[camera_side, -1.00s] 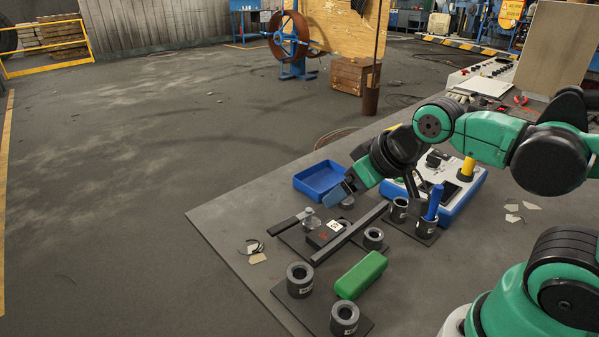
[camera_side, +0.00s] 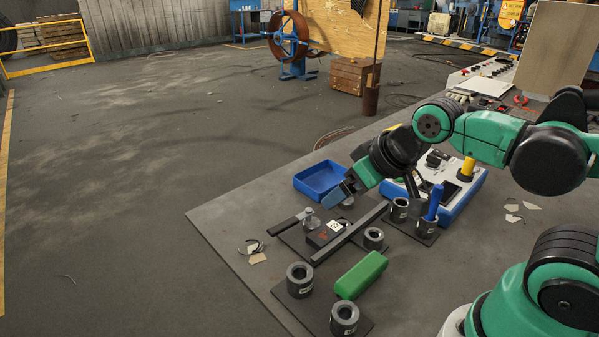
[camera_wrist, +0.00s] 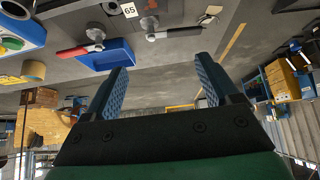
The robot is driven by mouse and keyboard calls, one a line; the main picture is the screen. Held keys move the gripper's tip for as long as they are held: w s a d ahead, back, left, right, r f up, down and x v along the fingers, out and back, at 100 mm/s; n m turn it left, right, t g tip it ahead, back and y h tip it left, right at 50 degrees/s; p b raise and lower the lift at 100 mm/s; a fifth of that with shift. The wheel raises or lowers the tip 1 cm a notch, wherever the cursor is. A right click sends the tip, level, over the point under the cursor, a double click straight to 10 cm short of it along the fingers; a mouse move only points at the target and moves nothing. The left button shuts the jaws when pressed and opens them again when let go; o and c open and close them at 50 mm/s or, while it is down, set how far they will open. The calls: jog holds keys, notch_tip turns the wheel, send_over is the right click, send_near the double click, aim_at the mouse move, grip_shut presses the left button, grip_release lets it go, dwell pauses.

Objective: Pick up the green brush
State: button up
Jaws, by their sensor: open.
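A green, rounded, oblong block (camera_side: 360,275), which I take for the green brush, lies near the front of the dark table in the side view. Its underside and any bristles are hidden. My gripper (camera_side: 338,195) is beyond it and up to its left, above the table between the blue tray and the dark fixture. In the wrist view my gripper (camera_wrist: 162,64) has its two blue fingers wide apart with nothing between them. The green brush is not in the wrist view.
Dark pipe rings (camera_side: 300,279) stand on a plate around the brush. A long dark bar (camera_side: 350,233) and a small black box lie behind it. A blue tray (camera_side: 320,178) and a blue-and-white case (camera_side: 462,195) stand farther back. The table's left corner is clear.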

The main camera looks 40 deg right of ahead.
jog(key=n, duration=0.1)
jog(key=n+g, duration=0.6)
jog(key=n, duration=0.8)
send_over(363, 270)
jog(key=w, duration=0.1)
notch_tip(363, 270, down, 5)
jog(key=shift+w+d+f, duration=0.1)
jog(key=n, duration=0.1)
jog(key=s+n+g, duration=0.1)
jog(key=shift+s+f+n, duration=0.1)
jog(key=shift+f+n, duration=0.3)
jog(key=shift+f, duration=2.7)
grip_shut()
